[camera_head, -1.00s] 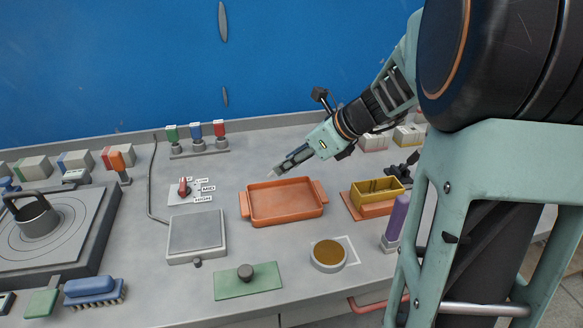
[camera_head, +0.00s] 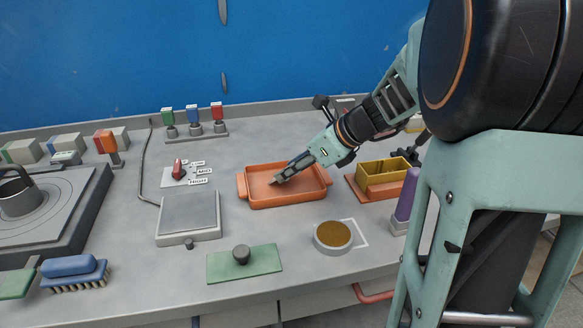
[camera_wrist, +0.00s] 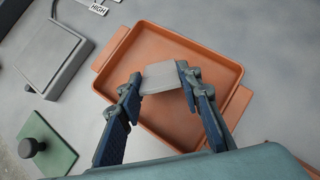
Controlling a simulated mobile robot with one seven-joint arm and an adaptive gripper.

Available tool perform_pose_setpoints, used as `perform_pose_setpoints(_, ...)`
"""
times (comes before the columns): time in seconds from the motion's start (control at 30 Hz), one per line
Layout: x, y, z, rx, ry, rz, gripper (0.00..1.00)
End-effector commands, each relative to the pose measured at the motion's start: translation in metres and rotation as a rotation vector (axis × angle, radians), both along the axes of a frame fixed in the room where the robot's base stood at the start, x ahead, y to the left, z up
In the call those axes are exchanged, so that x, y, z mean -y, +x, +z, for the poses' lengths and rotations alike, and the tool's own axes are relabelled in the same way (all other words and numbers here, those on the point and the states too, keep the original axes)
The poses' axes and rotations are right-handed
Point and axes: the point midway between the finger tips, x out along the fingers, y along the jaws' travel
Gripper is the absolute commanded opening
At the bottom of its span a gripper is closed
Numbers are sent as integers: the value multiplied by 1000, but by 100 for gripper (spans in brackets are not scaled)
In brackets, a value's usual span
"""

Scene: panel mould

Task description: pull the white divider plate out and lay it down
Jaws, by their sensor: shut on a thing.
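My gripper (camera_head: 283,177) is over the orange tray (camera_head: 241,188), pointing down and to the left. In the wrist view my gripper (camera_wrist: 162,84) has its fingers on either side of a pale grey-white plate (camera_wrist: 160,76), shut on it. The plate is above the inside of the tray; I cannot tell whether it touches the tray floor. In the head view only a small grey bit shows at the fingertips. The yellow mould box (camera_head: 384,176) stands to the right on an orange base (camera_head: 366,194).
A scale-like grey plate (camera_head: 188,215) is left of the tray. A green board with a knob (camera_head: 244,264), a round brown-filled dish (camera_head: 333,236) and a purple-topped object (camera_head: 407,195) stand nearer the front. Some bare bench lies between them.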

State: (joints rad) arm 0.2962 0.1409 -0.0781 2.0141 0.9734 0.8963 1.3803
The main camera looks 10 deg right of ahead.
Motion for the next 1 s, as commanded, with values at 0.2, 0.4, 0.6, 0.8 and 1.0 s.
perform_pose_setpoints(0.2, 0, 0, 0, 0, 0, 0, 0)
perform_pose_setpoints(0.4, 0, 0, 0, 0, 0, 0, 0)
perform_pose_setpoints(0.6, 0, 0, 0, 0, 0, 0, 52)
perform_pose_setpoints(0.8, 0, 0, 0, 0, 0, 0, 53)
perform_pose_setpoints(1.0, 5, -3, 6, 2, -1, -2, 53)
